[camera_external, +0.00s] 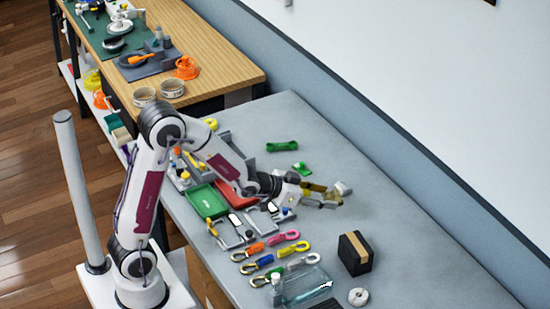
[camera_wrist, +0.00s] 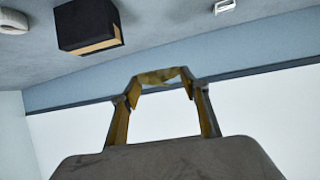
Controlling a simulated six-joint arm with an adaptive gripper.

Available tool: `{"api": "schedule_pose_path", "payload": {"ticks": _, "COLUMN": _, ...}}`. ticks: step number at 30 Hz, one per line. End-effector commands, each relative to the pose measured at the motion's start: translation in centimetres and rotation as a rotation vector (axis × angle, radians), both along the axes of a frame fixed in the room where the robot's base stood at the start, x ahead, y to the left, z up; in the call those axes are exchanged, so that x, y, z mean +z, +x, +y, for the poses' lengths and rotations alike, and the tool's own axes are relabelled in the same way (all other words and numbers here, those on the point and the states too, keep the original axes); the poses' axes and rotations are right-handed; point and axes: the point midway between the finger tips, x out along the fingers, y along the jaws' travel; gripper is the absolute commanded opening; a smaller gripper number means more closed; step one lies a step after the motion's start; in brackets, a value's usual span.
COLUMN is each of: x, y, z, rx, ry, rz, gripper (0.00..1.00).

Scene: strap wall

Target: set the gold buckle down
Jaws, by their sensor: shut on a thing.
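My gripper (camera_external: 322,196) reaches out over the grey table, pointing right in the external view. In the wrist view my gripper (camera_wrist: 160,82) has its two fingers bent inward at the tips, shut on the gold buckle (camera_wrist: 158,76). The buckle spans the gap between the fingertips, and the fingers cover its ends. In the external view the gold buckle is small and hard to tell from the gold-brown inner faces of the fingers. How high it is above the table is not clear.
A pale buckle (camera_external: 343,188) lies near my fingertips; a black box with a tan band (camera_external: 355,253) stands toward the front right. The table (camera_external: 420,250) is bare at right.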

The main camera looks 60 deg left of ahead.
Motion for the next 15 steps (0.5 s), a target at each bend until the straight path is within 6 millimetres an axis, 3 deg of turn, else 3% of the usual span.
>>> {"api": "schedule_pose_path", "payload": {"ticks": 6, "x": 1.6, "y": 3.3, "z": -0.3, "rx": 0.056, "ry": -0.001, "rz": -0.002, "gripper": 0.22}}
{"api": "schedule_pose_path", "payload": {"ticks": 15, "x": 3.0, "y": 6.2, "z": -0.7, "rx": 0.111, "ry": 0.001, "rz": -0.001, "gripper": 0.22}}
